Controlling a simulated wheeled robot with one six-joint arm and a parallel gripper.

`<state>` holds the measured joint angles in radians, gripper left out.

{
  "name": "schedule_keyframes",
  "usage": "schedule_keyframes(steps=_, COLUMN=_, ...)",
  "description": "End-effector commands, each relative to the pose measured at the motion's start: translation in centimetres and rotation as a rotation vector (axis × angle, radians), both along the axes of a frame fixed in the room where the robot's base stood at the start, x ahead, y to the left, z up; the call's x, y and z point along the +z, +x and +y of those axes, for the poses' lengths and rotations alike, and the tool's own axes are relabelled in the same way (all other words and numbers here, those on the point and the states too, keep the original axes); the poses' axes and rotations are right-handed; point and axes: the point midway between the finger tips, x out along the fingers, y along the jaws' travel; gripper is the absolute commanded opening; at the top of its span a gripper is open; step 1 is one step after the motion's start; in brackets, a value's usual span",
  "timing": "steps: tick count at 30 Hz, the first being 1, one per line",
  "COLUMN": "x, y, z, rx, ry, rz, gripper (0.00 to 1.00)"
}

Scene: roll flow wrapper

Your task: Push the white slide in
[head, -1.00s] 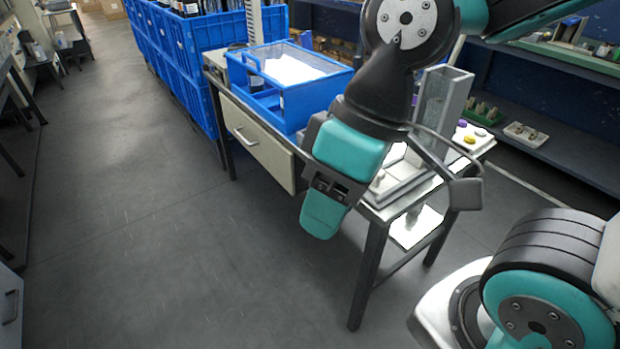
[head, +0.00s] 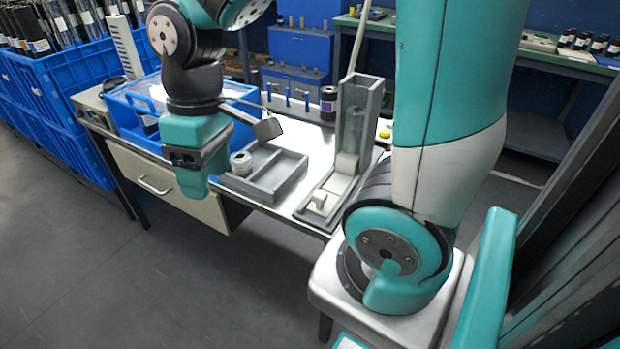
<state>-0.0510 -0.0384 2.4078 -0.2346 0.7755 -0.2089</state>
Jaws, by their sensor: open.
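The white slide (head: 321,199) shows as a small light block with a knob in the front part of a grey channel on the table. A tall grey upright chute (head: 356,115) stands at the back of this channel and holds something pale. My gripper (head: 194,178) is open and empty, pointing down near the front edge of the table, left of the slide and apart from it. The gap between its fingers is hard to see from this side.
A grey two-part tray (head: 288,182) with a small round roll (head: 241,163) lies left of the channel. A blue bin (head: 118,106) stands on the table's left. Several blue tools and a dark jar (head: 328,103) stand behind. My arm hides the table's right end.

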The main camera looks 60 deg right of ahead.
Motion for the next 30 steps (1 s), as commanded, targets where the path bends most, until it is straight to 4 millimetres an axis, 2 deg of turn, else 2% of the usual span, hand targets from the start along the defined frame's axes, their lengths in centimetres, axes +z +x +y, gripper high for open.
schedule_keyframes(steps=1, x=0.5, y=1.8, z=-3.3, rx=-0.063, ry=-0.05, rz=0.048, gripper=0.55)
schedule_keyframes(steps=3, x=-0.3, y=3.5, z=-8.0, rx=-0.128, ry=-0.117, rz=0.113, gripper=0.55)
schedule_keyframes(steps=6, x=-1.5, y=4.3, z=-14.1, rx=-0.207, ry=-0.189, rz=0.212, gripper=0.55)
schedule_keyframes(steps=9, x=-2.7, y=3.9, z=-18.8, rx=-0.262, ry=-0.232, rz=0.297, gripper=0.55)
schedule_keyframes(steps=12, x=-3.5, y=3.2, z=-21.6, rx=-0.295, ry=-0.253, rz=0.357, gripper=0.55)
schedule_keyframes(steps=15, x=-4.3, y=2.7, z=-22.9, rx=-0.308, ry=-0.262, rz=0.384, gripper=0.55)
schedule_keyframes(steps=20, x=-6.3, y=1.9, z=-23.1, rx=-0.308, ry=-0.264, rz=0.391, gripper=0.55)
schedule_keyframes(steps=30, x=-13.3, y=-1.1, z=-23.2, rx=-0.308, ry=-0.262, rz=0.393, gripper=0.55)
